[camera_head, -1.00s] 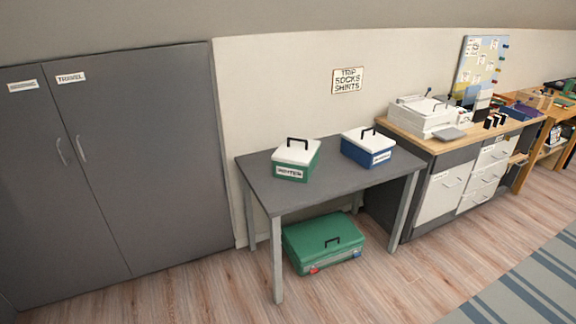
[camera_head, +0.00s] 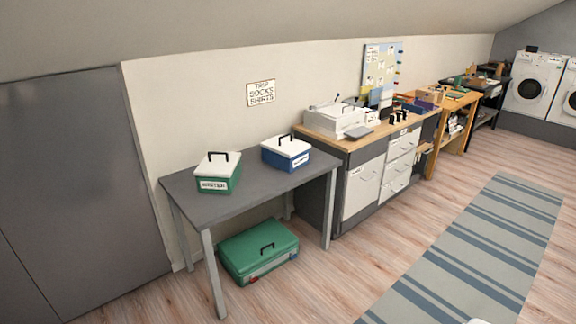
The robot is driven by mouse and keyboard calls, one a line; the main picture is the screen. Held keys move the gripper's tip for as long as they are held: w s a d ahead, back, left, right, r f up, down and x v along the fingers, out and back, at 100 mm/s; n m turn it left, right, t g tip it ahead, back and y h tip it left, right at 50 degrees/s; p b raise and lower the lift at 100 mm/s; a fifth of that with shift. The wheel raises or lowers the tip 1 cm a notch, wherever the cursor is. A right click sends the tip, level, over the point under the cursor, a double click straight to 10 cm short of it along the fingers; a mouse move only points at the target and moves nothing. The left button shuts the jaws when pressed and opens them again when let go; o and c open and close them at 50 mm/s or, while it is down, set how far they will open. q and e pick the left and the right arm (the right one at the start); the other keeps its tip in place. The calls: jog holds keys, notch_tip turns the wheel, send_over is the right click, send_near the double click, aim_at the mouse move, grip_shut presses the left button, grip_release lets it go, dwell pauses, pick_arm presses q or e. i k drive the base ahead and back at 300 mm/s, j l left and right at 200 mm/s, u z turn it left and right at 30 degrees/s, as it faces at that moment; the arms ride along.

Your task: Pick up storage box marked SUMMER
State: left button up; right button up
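A blue storage box (camera_head: 286,155) with a white lid and a black handle stands on the grey table (camera_head: 240,199), towards its right end. Its front label is too small to read surely. A green storage box (camera_head: 218,175) with a white lid and black handle stands to its left on the same table, and its label reads WINTER. Both boxes are upright and shut, with a gap between them.
A green case (camera_head: 258,250) lies on the floor under the table. A wooden-topped cabinet (camera_head: 363,185) with a white printer (camera_head: 335,120) stands right of the table. A striped rug (camera_head: 470,252) lies at the right. Wooden floor in front of the table is clear.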

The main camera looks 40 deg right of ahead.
aim_at(286, 153)
jog(key=i+j+u, duration=0.35)
jog(key=i+j, duration=0.3)
jog(key=j, duration=0.6)
jog(key=i+j+u, duration=0.3)
jog(key=i+j, duration=0.5)
jog(key=j, duration=0.3)
jog(key=i+j+u, duration=0.35)
jog(key=i+j, duration=0.5)
jog(key=z, duration=3.25)
jog(key=i+l+z, duration=0.2)
jog(key=i, duration=0.15)
jog(key=i+z, duration=0.4)
jog(key=i, duration=1.8)
